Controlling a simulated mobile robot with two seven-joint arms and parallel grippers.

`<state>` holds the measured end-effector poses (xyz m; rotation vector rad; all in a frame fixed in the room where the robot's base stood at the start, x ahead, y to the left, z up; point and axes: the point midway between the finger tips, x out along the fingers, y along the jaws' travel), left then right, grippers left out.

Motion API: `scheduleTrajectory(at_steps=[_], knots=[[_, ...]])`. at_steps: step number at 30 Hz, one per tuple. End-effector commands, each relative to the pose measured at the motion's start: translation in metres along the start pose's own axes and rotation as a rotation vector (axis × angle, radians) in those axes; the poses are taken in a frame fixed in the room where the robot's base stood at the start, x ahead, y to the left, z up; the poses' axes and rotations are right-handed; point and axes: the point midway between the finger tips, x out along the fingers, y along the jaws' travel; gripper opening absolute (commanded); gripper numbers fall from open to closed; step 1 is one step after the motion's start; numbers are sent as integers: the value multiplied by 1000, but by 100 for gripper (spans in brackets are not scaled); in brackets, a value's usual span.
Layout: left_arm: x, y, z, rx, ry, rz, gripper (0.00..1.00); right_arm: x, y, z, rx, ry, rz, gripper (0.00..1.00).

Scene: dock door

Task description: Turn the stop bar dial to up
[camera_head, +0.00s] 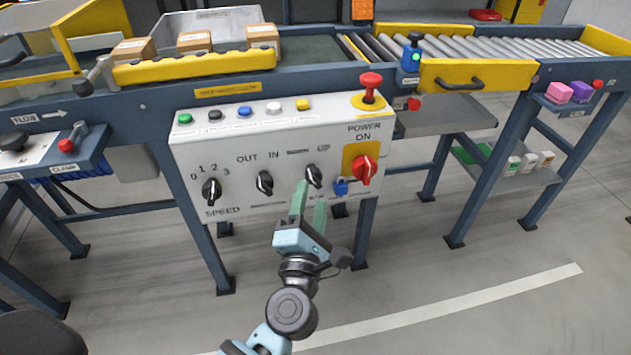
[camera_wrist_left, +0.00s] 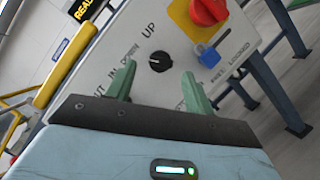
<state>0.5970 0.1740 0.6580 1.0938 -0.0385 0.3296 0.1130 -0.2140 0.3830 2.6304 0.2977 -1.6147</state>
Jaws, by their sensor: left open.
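The stop bar dial (camera_head: 313,176) is a black round knob on the white control panel (camera_head: 240,150), under the DOWN and UP labels. In the left wrist view the dial (camera_wrist_left: 160,62) shows between the fingertips, with a pale mark on its left side, towards DOWN rather than UP. My left gripper (camera_head: 311,194) is open, its green fingers pointing at the panel just in front of the dial. In the wrist view the fingers (camera_wrist_left: 158,72) stand on either side of the dial with gaps. Contact is not visible. My right gripper is out of view.
The OUT/IN knob (camera_head: 264,183) is left of the dial. The red power knob (camera_head: 364,170) and a blue padlock-like piece (camera_head: 341,187) are close on the right. A red mushroom button (camera_head: 370,85) and several push buttons top the panel. The floor in front is clear.

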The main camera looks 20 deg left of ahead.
Motion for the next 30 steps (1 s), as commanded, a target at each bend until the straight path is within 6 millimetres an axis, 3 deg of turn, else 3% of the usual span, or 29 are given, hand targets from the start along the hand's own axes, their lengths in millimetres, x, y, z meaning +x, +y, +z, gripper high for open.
scheduleTrajectory(at_steps=[9,21,30], knots=[[43,0,0,-1,0,1,53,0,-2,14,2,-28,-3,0],[52,0,0,0,0,0,53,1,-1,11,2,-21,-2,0],[51,0,0,0,0,0,16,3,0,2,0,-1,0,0]])
